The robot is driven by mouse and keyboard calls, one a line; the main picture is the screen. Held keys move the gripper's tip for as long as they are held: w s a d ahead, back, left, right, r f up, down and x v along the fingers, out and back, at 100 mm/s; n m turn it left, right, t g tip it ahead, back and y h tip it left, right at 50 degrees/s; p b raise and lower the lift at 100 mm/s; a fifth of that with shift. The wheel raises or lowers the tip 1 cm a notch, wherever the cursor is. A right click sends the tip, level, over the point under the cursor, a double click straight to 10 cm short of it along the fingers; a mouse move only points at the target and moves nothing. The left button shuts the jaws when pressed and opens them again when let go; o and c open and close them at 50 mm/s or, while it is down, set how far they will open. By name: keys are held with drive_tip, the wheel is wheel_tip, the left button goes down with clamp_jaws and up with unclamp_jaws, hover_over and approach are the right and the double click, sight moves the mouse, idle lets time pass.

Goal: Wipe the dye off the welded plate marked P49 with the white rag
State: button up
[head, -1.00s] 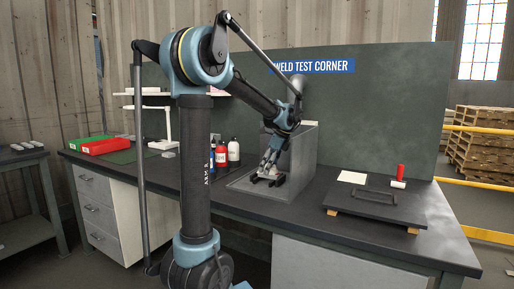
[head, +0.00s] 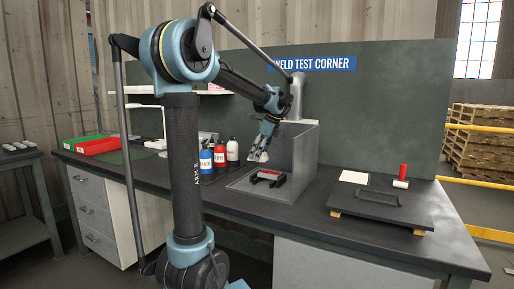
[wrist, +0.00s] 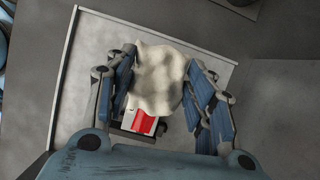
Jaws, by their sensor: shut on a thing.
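My gripper (head: 261,153) is shut on the white rag (wrist: 158,80), which is bunched between its fingers in the wrist view. A bit of the rag also shows pale under the fingers in the head view. The welded plate (head: 267,174) rests on a black holder in the grey open-fronted booth, below my gripper and apart from it. In the wrist view the plate (wrist: 143,123) shows red dye beside a pale part; the rag hides the rest of it. No marking on the plate is legible.
The booth's grey walls (head: 302,150) stand behind and right of the plate. Blue, red and dark bottles (head: 220,156) stand close on its left. A dark slab with a handle (head: 381,198), a white card (head: 354,177) and a red cylinder (head: 403,171) are at right.

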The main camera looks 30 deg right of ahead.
drive_tip(key=shift+d+r, duration=0.1)
drive_tip(key=shift+r, duration=1.5)
